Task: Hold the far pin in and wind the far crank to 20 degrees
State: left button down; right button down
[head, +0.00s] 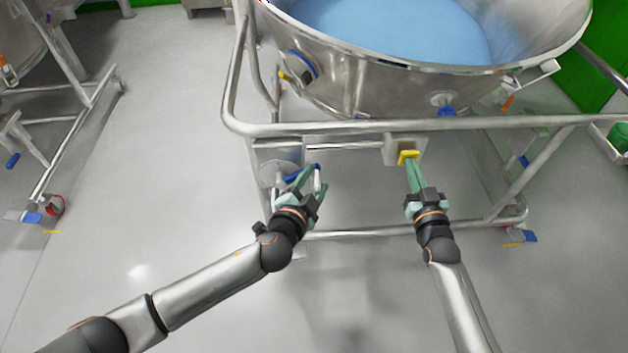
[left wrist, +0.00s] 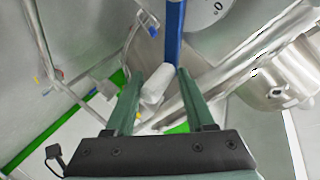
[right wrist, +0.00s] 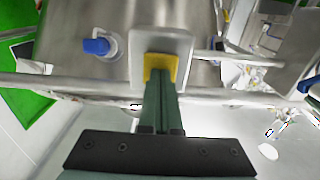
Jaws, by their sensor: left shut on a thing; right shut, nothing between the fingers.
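The crank has a blue arm (left wrist: 174,38) and a white handle (left wrist: 154,86), and sits in front of a pale round dial (head: 279,173) on the frame. My left gripper (head: 314,182) is shut on the white handle, one finger on each side of it in the left wrist view. The dial's markings are mostly cut off there, so I cannot read the crank's angle. The yellow pin (head: 408,157) sits on a grey bracket (right wrist: 178,42) to the right of the crank. My right gripper (right wrist: 161,88) is shut and empty, its fingertips at the yellow pin's face and seemingly touching it.
A steel bowl (head: 350,90) with blue contents stands above the tubular frame (head: 340,127). The frame's top rail runs just above both grippers. A blue valve (right wrist: 97,46) shows on the bowl. Another wheeled frame (head: 85,90) stands at the left. The floor in front is clear.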

pick_arm(q)
jog(key=shift+d+f, duration=0.2)
jog(key=shift+f, duration=1.75)
pick_arm(e)
jog(key=shift+f, duration=0.15)
dwell(0.6)
pick_arm(q)
jog(key=shift+r, duration=0.1)
pick_arm(e)
jog(key=shift+s, duration=0.1)
dwell(0.8)
pick_arm(q)
jog(key=shift+w, duration=0.1)
pick_arm(e)
jog(key=s, duration=0.7)
jog(key=shift+s, duration=0.4)
pick_arm(q)
jog(key=shift+c, duration=2.4)
grip_release()
jog(key=shift+r, duration=0.1)
jog(key=shift+d, duration=0.1)
